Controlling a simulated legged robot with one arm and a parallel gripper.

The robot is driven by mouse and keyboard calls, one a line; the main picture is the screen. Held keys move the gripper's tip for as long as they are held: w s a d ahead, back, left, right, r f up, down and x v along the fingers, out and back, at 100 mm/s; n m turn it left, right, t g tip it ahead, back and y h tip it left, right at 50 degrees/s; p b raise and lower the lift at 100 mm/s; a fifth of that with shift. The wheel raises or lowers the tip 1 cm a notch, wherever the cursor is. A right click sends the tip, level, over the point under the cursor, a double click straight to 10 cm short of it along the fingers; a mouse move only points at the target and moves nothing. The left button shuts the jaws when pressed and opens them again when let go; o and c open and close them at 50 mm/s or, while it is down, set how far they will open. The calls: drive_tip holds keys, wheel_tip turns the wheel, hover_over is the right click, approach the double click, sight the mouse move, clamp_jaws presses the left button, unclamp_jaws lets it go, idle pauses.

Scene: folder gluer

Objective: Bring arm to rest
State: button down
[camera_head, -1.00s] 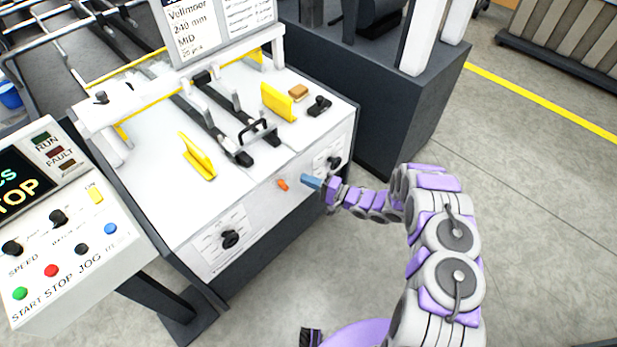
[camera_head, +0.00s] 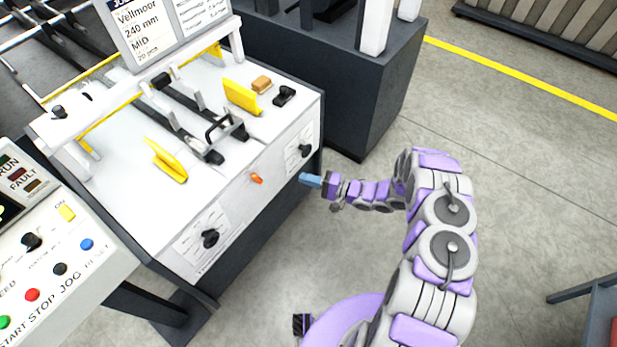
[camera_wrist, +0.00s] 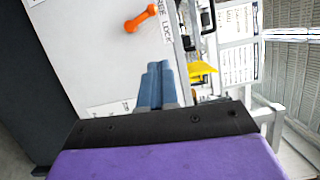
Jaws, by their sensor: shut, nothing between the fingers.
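My gripper (camera_head: 311,180) is at the end of my purple and grey arm, in front of the machine's front panel. Its blue fingers are shut together with nothing between them; they also show in the wrist view (camera_wrist: 157,86). The lever also shows in the wrist view (camera_wrist: 141,19), beside a label ending in "LOCK". My arm is bent and reaches out over open floor.
The white machine table (camera_head: 115,205) carries yellow guides (camera_head: 241,96) and black knobs (camera_head: 210,238). A control panel (camera_head: 60,265) with coloured buttons stands at left. A dark cabinet (camera_head: 345,100) stands behind. Grey floor (camera_head: 530,190) is clear at right; a shelf-like edge (camera_head: 598,310) shows lower right.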

drive_tip(key=w+d+r+n+t+h, duration=0.25)
drive_tip(key=w+d+r+h, duration=0.45)
drive_tip(key=w+d+h, duration=0.4)
drive_tip(key=s+d+r+h, duration=0.3)
drive_tip(key=d+r+h, duration=0.4)
drive_tip(key=d+r, duration=0.65)
drive_tip(key=s+a+r+g+h, duration=0.1)
drive_tip(key=s+r+g, duration=0.2)
drive_tip(key=s+r, duration=0.55)
drive_tip(key=s+a+r+g+h, duration=0.1)
drive_tip(key=s+r+g+h, duration=0.15)
drive_tip(key=s, duration=1.15)
drive_tip(key=s+a+r+g+y, duration=0.1)
drive_tip(key=s+a, duration=0.2)
drive_tip(key=s, duration=0.5)
drive_tip(key=s+a+r+n+g+y, duration=0.1)
drive_tip(key=s+a, duration=0.3)
drive_tip(key=s, duration=0.5)
drive_tip(key=s+a+n+g+y, duration=0.1)
drive_tip(key=s+a+g+y, duration=0.1)
drive_tip(key=s, duration=0.7)
drive_tip(key=shift+a+r+g, duration=0.4)
drive_tip(key=shift+a+g, duration=0.1)
drive_tip(key=shift+a, duration=0.3)
